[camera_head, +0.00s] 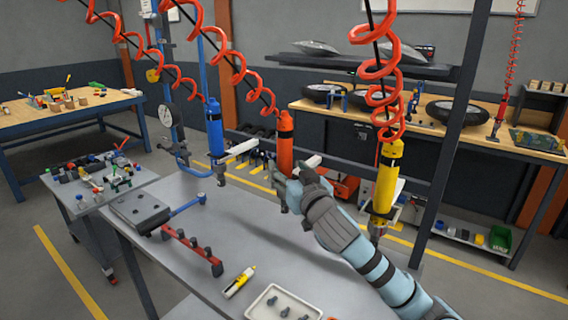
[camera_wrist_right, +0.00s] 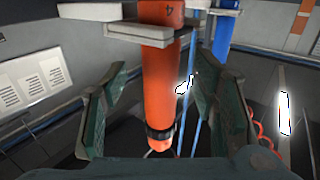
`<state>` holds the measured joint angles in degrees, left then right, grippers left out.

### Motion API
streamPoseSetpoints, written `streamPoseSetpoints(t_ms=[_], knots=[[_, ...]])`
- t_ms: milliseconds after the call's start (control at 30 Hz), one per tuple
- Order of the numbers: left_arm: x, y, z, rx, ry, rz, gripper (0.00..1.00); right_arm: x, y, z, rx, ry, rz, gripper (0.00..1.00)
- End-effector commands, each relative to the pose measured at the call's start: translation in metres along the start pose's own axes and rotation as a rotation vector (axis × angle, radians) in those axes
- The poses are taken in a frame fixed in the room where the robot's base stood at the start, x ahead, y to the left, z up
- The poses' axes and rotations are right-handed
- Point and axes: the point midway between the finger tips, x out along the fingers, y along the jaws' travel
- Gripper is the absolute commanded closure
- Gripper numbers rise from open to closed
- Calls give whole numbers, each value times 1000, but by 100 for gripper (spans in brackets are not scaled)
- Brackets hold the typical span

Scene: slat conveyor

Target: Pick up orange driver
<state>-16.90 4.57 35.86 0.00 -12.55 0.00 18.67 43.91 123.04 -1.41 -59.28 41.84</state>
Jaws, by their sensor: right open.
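The orange driver (camera_head: 285,145) hangs upright from a red coiled hose, between the blue driver and the yellow driver. In the right wrist view the orange driver (camera_wrist_right: 160,80) stands between the two fingers of my right gripper (camera_wrist_right: 166,95), with visible gaps on both sides. My right gripper (camera_head: 282,188) is open, at the lower part of the driver in the head view. The driver sits at a pale bracket (camera_wrist_right: 138,34) above the fingers. The driver's lower end is partly hidden by my gripper in the head view. My left gripper is not in view.
The blue driver (camera_head: 215,130) hangs left and the yellow driver (camera_head: 387,180) hangs right, close to my right forearm. Below is a grey table (camera_head: 240,215) with a red rack (camera_head: 192,250), a yellow marker (camera_head: 240,281) and a white tray (camera_head: 262,292) of dark parts.

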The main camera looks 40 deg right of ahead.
Motion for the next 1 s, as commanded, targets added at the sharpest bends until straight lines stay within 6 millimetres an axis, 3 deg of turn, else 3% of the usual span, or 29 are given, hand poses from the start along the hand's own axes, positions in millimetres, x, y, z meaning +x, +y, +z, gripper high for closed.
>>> streamPoseSetpoints(t_ms=[167, 367, 700, 1000], knots=[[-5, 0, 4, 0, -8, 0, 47, 30, -1, 3, 2, -1, 2, 46], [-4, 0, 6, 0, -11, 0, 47, 33, -1, 4, -1, 1, 1, 46], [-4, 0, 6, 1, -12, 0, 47, 32, -1, 4, -1, 1, 2, 98], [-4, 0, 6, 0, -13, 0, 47, 32, -1, 2, -1, 4, 1, 100]])
